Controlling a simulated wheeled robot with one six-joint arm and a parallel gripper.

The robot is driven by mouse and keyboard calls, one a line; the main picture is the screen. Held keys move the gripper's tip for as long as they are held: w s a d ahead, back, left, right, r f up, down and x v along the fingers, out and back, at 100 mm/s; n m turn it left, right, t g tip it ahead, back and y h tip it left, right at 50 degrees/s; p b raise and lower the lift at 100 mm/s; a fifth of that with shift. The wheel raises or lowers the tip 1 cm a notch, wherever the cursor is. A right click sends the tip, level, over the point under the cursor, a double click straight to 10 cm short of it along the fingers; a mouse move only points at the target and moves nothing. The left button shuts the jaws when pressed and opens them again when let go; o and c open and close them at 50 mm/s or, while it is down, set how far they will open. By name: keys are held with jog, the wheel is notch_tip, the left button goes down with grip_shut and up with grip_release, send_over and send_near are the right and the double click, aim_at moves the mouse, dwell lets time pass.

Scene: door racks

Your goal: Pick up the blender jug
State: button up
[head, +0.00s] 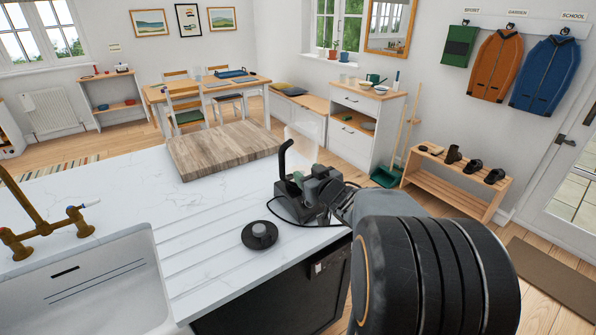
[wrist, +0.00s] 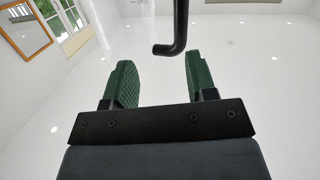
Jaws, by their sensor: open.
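The blender jug is clear and hard to make out, with a pale see-through wall (head: 301,143) and a black hooked handle (head: 285,156) in the head view. In the wrist view the handle (wrist: 180,28) hangs down from the top edge, its bent end pointing left. My gripper (head: 308,179) is close by the handle on the counter's right side, and its arm hides the lower jug. In the wrist view my gripper (wrist: 160,65) is open with two green pads apart and nothing between them. The handle shows beyond the pads; I cannot tell whether they touch.
A black round lid (head: 259,236) lies on the white counter (head: 110,185), near a black cord. A wooden board (head: 222,149) lies behind, left of the jug. A sink (head: 85,285) and brass tap (head: 40,230) are at left. The counter between is clear.

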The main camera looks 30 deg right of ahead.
aim_at(284, 164)
jog(key=w+y, duration=0.1)
jog(key=w, duration=0.1)
jog(key=w+a+n+y, duration=0.1)
jog(key=w+y, duration=0.1)
jog(key=w, duration=0.1)
jog(key=w+a+f+n+y+p, duration=0.1)
jog(key=w, duration=0.2)
jog(key=shift+a+t, duration=0.25)
jog(key=shift+t, duration=0.15)
jog(key=shift+p+x, duration=0.75)
jog(key=shift+x, duration=1.5)
jog(key=shift+d+f, duration=0.1)
jog(key=shift+f, duration=0.1)
jog(key=shift+c, duration=0.2)
grip_shut()
jog(key=shift+r, duration=0.1)
